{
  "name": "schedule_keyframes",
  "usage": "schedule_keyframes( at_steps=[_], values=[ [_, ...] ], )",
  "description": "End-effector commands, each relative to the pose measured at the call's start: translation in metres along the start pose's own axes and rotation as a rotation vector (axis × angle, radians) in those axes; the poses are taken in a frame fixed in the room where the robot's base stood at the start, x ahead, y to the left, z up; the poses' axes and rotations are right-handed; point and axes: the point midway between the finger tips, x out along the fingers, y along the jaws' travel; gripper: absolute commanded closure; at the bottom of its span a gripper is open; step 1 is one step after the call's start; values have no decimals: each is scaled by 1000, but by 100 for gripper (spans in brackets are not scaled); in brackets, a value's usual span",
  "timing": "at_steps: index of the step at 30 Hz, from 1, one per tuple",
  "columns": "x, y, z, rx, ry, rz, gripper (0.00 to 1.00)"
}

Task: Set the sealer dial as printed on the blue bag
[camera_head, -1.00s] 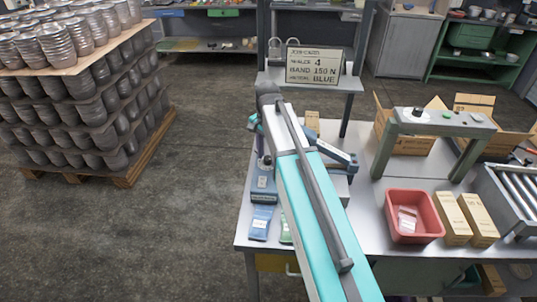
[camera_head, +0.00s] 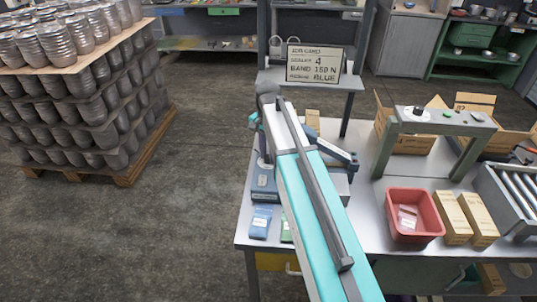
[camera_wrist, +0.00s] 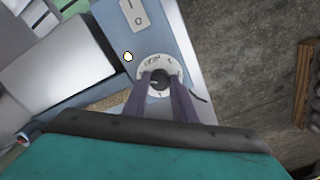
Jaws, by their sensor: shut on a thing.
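In the wrist view my gripper (camera_wrist: 160,88) has its two dark fingers on either side of the dial's dark knob (camera_wrist: 159,77), shut on it. The round white dial face (camera_wrist: 148,66) has dark marks, partly covered by the fingers and too small to read. The dial sits on the sealer's blue panel (camera_wrist: 178,48). In the head view the sealer (camera_head: 263,182) shows left of my arm, which hides its dial and my gripper. The blue bag (camera_head: 261,222) lies at the bench's front left with a pale label, its print unreadable.
A job card (camera_head: 315,64) above the bench shows sealer 4, band 150 N and blue. A green bag (camera_head: 286,231) lies beside the blue one. A red bin (camera_head: 414,231) and cartons (camera_head: 453,218) stand right. A lit lamp (camera_wrist: 127,57) and I/O switch (camera_wrist: 134,14) are near the dial.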

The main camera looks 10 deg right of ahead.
Motion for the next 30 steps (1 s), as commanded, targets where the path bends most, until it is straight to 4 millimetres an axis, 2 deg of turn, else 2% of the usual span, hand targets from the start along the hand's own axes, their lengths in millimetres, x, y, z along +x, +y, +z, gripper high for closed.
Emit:
schedule_keyframes(
  at_steps=[11,30],
  values=[
    [0,1,-1,-218,0,2,98],
    [0,1,-1,-793,0,2,98]
  ],
)
